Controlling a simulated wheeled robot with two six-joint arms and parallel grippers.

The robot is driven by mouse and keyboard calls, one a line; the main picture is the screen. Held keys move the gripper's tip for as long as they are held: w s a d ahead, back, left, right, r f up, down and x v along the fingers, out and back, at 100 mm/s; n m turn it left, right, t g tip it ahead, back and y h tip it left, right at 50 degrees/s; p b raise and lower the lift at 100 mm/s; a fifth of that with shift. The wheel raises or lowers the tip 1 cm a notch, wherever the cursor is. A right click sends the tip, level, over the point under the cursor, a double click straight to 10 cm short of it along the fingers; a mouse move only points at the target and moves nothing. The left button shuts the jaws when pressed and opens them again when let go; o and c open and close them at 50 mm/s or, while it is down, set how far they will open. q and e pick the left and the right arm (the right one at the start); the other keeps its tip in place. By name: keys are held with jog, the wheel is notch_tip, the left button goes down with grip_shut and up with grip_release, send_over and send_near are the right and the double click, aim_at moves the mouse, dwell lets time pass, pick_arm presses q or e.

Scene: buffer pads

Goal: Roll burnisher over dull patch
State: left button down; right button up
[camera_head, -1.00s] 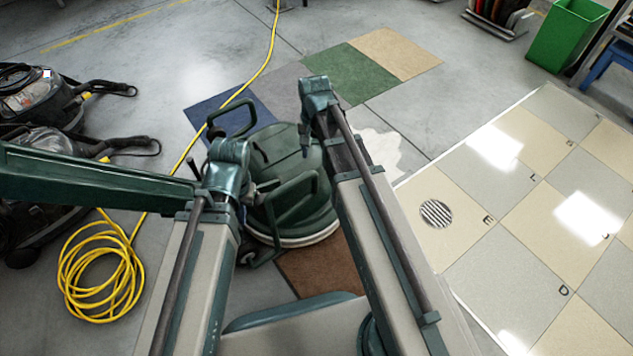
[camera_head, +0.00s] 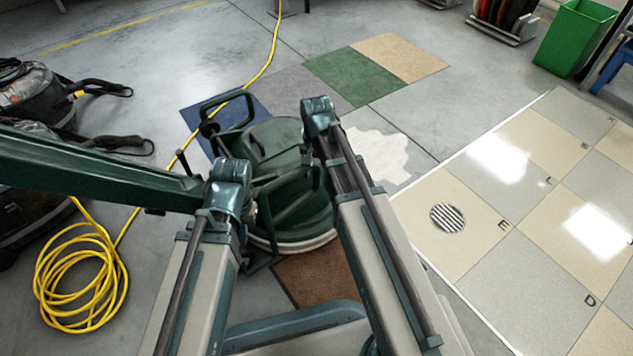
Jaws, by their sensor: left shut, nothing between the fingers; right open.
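The burnisher is a dark green floor machine (camera_head: 264,148) with loop handles and a pale round base, in the middle of the head view. It stands on the floor over the row of carpet squares, partly hidden by my arms. The tiled floor (camera_head: 482,272) at the right has beige and grey tiles marked with letters, with bright reflections on some. I cannot tell which area is the dull patch. My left forearm runs out of the left edge, and its gripper is not seen. My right arm crosses the burnisher's right side, and its gripper is not seen.
A yellow cord runs to a coil (camera_head: 82,285) at the left, near black vacuum machines (camera_head: 45,95). A round drain grille (camera_head: 447,217) lies in a beige tile. A pale irregular patch (camera_head: 378,155) lies beside the carpet squares. A green bin (camera_head: 573,38) stands at the far right.

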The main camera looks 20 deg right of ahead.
jog(key=shift+f, duration=0.45)
jog(key=shift+r, duration=0.1)
grip_shut()
jog(key=shift+s, duration=0.1)
